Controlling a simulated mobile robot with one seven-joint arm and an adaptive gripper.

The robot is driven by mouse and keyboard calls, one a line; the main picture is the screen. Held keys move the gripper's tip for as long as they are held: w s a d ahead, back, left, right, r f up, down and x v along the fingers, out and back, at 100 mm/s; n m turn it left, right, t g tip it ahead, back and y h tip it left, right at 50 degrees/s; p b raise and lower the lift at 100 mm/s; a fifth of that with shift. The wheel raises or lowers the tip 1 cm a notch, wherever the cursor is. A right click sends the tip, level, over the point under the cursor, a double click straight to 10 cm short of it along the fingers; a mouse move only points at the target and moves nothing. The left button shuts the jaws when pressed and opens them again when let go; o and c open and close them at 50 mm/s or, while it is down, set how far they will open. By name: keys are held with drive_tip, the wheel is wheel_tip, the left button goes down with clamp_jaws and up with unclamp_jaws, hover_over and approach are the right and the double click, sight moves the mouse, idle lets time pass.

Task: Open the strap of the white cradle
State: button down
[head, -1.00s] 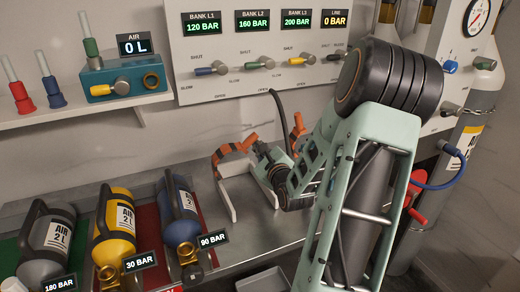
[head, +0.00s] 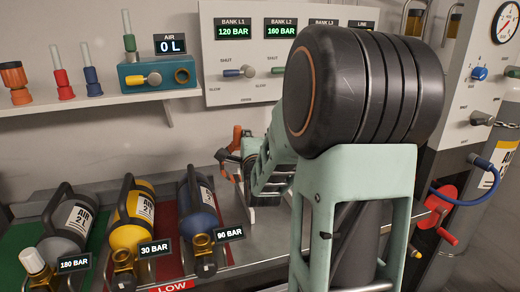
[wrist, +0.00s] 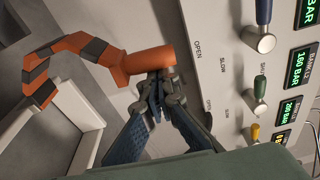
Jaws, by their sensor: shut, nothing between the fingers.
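The white cradle (wrist: 88,148) shows at the lower left of the wrist view as pale walls around an empty space. Its strap (wrist: 40,88), banded orange and dark grey, arches above it and ends in a thick orange tab (wrist: 150,62). My gripper (wrist: 160,80) is shut and empty, its fingertips right at the tab's underside; I cannot tell whether they touch. In the head view the orange tab (head: 237,138) stands up beside my wrist, and my arm hides most of the cradle. Whether the strap's end is fastened is not clear.
A panel with valve levers (wrist: 260,88) and displays is close on the right of the wrist view. In the head view, grey, yellow (head: 135,215) and blue (head: 198,210) cylinders lie left of the cradle. A shelf (head: 90,110) with a teal box is above.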

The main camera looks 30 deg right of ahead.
drive_tip(key=shift+w+a+f+n+b, duration=0.1)
drive_tip(key=shift+w+a+n+b, duration=0.1)
drive_tip(key=shift+a+n+b, duration=0.45)
drive_tip(key=shift+w+a+f+n+b, duration=0.1)
drive_tip(key=shift+w+a+n+b, duration=0.15)
drive_tip(key=shift+a+b, duration=0.85)
drive_tip(key=shift+w+a+n+b, duration=0.2)
drive_tip(key=shift+a+n+b, duration=0.2)
drive_tip(key=shift+a+b, duration=0.45)
drive_tip(key=shift+a, duration=0.3)
